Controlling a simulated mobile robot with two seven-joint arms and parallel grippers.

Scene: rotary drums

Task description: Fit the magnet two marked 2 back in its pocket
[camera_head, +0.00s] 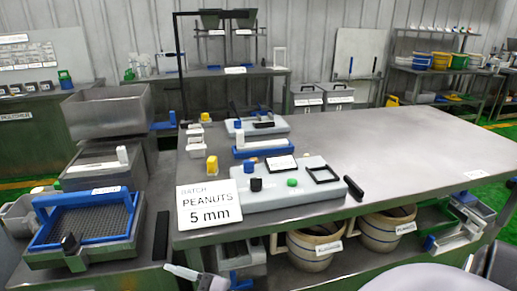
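No magnet with a readable 2 shows, and I cannot tell which small piece is magnet two. A pale grey fixture (315,194) lies on the near left of the table. It carries a black knob (256,184), a green button (292,182), a small blue block (249,168), a labelled dark-edged plate (281,164) and an empty black square frame (323,174). A second pale fixture (279,125) behind it holds a blue piece (238,124) and dark parts. A yellow piece (212,165) stands left of the near fixture.
A batch sign reading PEANUTS 5 mm (208,204) stands at the table's left edge. A blue-framed sieve (86,221) is at left. A black bar (353,188) lies right of the fixture. Pots (312,246) stand on the lower shelf. The table's right side (420,150) is clear.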

